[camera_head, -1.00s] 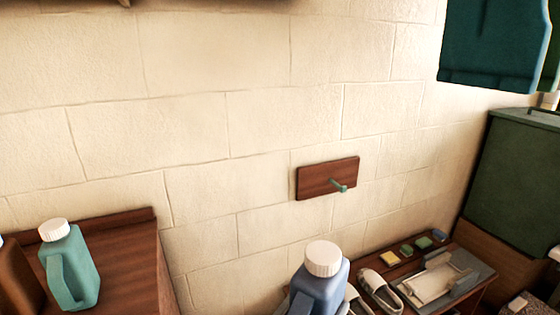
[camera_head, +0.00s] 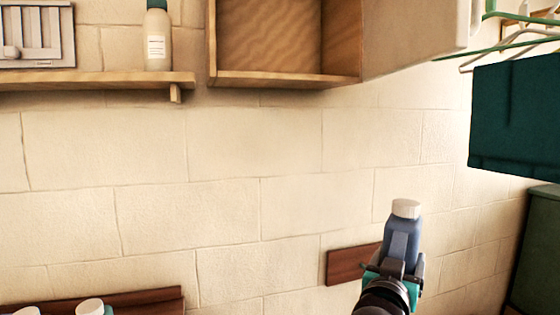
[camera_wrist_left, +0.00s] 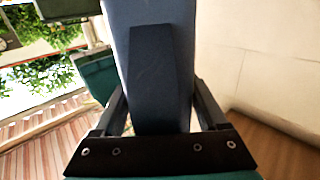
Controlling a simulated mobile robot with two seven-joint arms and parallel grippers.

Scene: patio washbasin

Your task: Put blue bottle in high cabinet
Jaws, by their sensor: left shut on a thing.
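The blue bottle (camera_head: 403,240) with a white cap is upright in front of the wall in the head view. My left gripper (camera_head: 395,268) is shut on it, and the bottle's blue body (camera_wrist_left: 160,50) stands between the fingers in the left wrist view. The high cabinet (camera_head: 285,80) is a wooden box on the wall at the top, left of and above the bottle. Its visible interior looks empty, and its top is cut off. A cream panel, seemingly its open door (camera_head: 412,35), stands out from its right side. My right gripper is not in view.
A wooden shelf (camera_head: 90,81) left of the cabinet holds a white-labelled bottle (camera_head: 157,38) and a grey slatted object (camera_head: 38,35). Green cloth (camera_head: 515,115) and hangers are at right. A brown wall board (camera_head: 350,265) is behind my gripper. The wall below the cabinet is clear.

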